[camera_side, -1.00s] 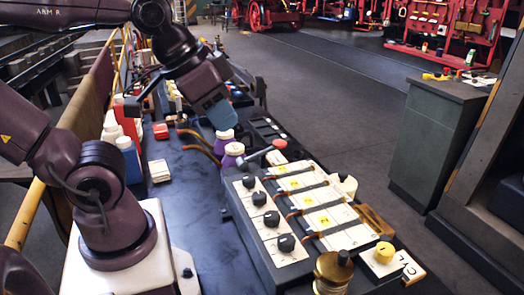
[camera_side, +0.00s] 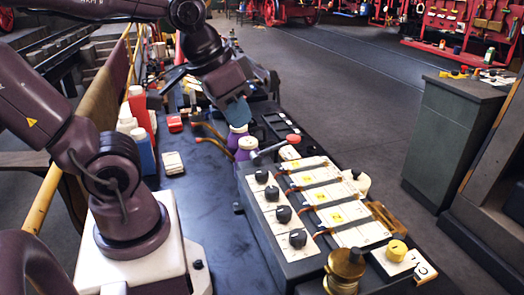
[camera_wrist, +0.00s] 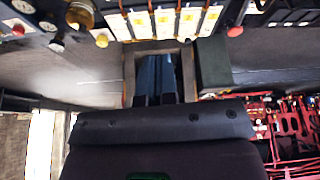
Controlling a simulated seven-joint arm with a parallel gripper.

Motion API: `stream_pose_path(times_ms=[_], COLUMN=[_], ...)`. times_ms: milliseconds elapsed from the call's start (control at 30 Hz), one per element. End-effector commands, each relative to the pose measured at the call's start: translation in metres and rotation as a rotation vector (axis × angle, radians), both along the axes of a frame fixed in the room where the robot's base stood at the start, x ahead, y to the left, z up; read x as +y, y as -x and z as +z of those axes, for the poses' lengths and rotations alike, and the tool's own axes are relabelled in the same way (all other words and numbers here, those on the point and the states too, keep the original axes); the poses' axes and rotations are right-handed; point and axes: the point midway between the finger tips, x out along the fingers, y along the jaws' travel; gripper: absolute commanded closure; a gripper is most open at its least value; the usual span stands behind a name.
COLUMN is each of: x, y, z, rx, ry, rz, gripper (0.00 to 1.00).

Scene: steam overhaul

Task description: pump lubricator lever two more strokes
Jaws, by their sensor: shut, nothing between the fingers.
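The lubricator (camera_side: 300,235) is a dark box with several black knobs and pale sight panels, at centre right in the side view. Its lever (camera_side: 270,149) is a grey rod ending in a red knob (camera_side: 293,139), slanting up to the right at the box's far end. A red knob (camera_wrist: 234,31) also shows in the wrist view. My gripper (camera_side: 239,116) is shut and empty, pointing down above and left of the lever knob, apart from it. In the wrist view my blue-grey fingers (camera_wrist: 157,65) lie together, with nothing held.
A brass fitting (camera_side: 345,268) and a yellow knob (camera_side: 397,250) stand at the near end. Red, white and blue bottles (camera_side: 144,150) stand left.

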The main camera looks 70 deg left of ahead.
Motion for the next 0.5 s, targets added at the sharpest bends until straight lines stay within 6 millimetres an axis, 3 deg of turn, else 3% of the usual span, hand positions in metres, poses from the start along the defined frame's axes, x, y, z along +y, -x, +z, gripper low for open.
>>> stream_pose_path(times_ms=[267,500], x=[0.046,0.084], y=[-0.007,-0.016], z=[-0.053,-0.087], rx=[0.254,0.406], ry=[0.38,0.87], rz=[0.532,1.251], gripper=[1.0,1.0])
